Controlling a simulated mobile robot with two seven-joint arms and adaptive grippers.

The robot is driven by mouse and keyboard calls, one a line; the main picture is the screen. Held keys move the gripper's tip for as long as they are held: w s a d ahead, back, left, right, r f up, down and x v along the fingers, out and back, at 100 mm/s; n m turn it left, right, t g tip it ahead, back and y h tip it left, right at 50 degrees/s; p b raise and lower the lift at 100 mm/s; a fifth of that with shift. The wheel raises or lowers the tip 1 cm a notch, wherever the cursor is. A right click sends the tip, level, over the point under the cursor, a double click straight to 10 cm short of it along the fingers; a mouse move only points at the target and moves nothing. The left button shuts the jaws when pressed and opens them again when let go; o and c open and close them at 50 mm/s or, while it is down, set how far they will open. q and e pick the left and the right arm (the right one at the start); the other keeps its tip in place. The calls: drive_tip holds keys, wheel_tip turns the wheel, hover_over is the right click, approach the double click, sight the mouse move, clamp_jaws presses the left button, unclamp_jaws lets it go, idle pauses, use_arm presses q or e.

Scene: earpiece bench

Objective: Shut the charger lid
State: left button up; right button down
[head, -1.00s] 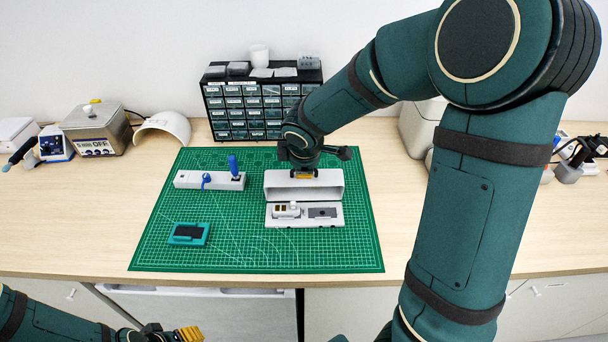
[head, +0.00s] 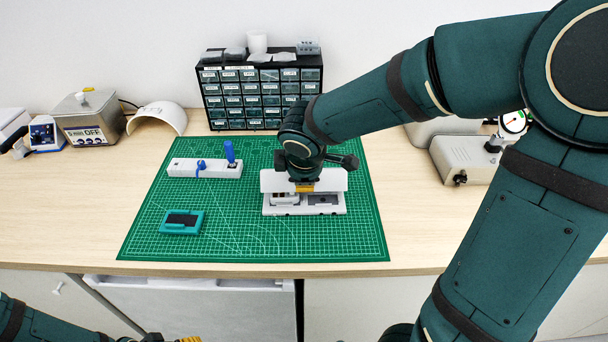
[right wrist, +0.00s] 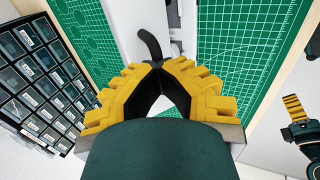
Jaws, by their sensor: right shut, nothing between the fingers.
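The charger (head: 335,207) is a light grey case on the green mat. Its lid (head: 333,181) is hinged at the back and leans forward over the base, partly lowered. The front of the base shows, with a small light part and a dark panel in it. My right gripper (head: 305,187) is shut and empty, its yellow fingers at the middle of the lid; I cannot tell whether they touch it. The fingers (right wrist: 157,66) meet in the right wrist view. My left gripper (head: 188,340) is cut off at the bottom edge, away from the charger.
A white block (head: 190,168) with a blue upright piece stands left of the charger. A teal tray (head: 182,222) lies at the mat's (head: 240,240) front left. A drawer cabinet (head: 262,95) stands behind. The mat's front right is clear.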

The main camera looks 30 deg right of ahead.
drive_tip(key=shift+s+d+f, duration=0.1)
idle(0.3)
drive_tip(key=c, duration=1.1)
unclamp_jaws()
drive_tip(key=v, duration=1.2)
